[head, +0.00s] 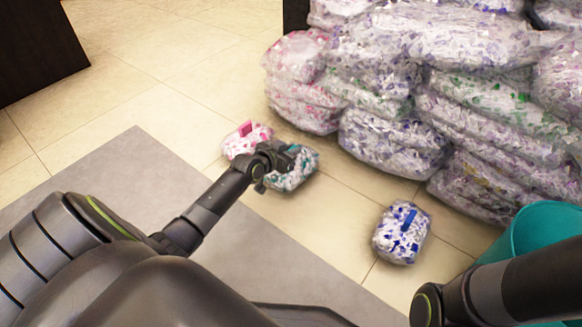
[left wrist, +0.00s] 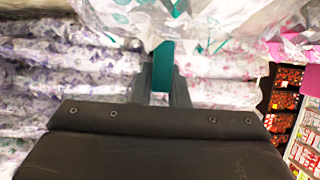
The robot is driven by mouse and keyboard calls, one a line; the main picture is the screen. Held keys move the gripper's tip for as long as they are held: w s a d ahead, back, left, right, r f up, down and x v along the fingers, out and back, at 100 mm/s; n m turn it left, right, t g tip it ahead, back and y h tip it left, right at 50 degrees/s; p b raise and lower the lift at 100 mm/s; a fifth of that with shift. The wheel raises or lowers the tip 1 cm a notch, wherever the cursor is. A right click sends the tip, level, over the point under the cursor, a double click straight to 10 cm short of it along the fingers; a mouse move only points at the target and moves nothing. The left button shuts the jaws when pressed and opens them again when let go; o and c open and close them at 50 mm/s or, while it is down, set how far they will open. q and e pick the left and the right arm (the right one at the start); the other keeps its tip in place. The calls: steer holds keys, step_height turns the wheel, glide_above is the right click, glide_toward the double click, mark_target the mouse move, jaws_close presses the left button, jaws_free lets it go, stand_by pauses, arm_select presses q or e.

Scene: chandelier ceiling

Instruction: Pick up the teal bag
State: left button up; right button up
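The teal bag (head: 292,172) is a clear bag of white and teal pieces, in the middle of the head view. My left gripper (head: 275,158) is at its upper left side and covers part of it. In the left wrist view the bag (left wrist: 195,22) fills the top middle, and its flat teal strip lies between the two fingers of my left gripper (left wrist: 163,85). The fingers are close against the strip on both sides. I cannot tell whether the bag touches the floor. My right arm shows at the lower right of the head view; its gripper is out of view.
A pink bag (head: 247,138) lies just left of the teal one. A blue bag (head: 402,232) lies alone to the right. A tall pile of filled bags (head: 450,100) stands behind. A teal bin (head: 545,235) is at the right edge.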

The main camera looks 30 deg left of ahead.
arm_select(q)
jaws_close()
steer(key=shift+r, duration=0.15)
